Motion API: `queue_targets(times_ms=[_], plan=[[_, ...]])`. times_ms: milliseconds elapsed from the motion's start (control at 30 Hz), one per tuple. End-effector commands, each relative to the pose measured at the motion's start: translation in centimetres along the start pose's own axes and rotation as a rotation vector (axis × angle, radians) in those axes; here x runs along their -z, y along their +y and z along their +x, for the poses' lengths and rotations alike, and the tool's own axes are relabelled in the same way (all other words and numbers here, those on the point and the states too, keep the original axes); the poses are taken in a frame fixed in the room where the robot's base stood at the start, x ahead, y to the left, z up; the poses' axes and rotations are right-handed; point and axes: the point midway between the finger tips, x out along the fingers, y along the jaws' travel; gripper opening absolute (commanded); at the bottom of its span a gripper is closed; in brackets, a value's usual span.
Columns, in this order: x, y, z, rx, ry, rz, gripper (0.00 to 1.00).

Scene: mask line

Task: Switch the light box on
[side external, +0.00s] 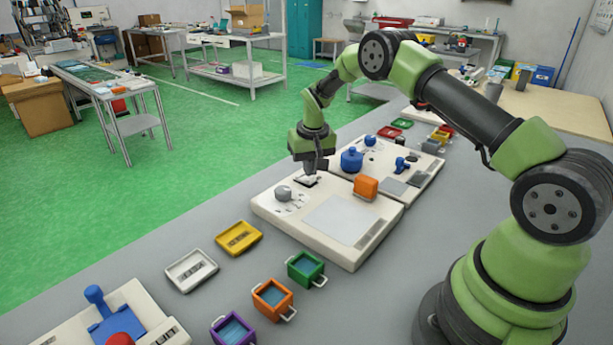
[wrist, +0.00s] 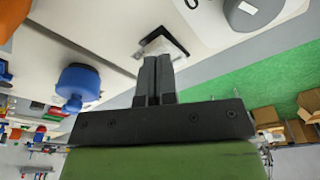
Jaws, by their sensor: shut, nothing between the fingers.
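The light box (side external: 325,245) is a cream, low box on the grey bench with a flat pale grey panel (side external: 341,219) on top. The panel looks dull, though I cannot tell for sure if it is lit. A small switch with a white rocker in a black frame (wrist: 162,43) is at the box's back edge; it also shows in the side view (side external: 305,180). My gripper (side external: 309,172) is shut and empty, pointing down at the switch. In the wrist view its fingertips (wrist: 157,60) overlap the switch's edge; I cannot tell whether they touch it.
A grey round knob (side external: 283,192) and an orange block (side external: 366,187) stand on or beside the box top. A second cream box with a blue knob (side external: 352,160) adjoins it behind. Yellow (side external: 239,238) and white (side external: 191,270) trays and several small bins lie in front.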

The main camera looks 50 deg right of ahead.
Motion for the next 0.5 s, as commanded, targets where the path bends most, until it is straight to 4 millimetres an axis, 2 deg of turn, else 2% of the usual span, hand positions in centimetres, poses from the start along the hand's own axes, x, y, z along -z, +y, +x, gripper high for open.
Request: queue_targets(times_ms=[500], plan=[[-0.12,0.0,0.79,0.0,0.001,0.0,0.0]])
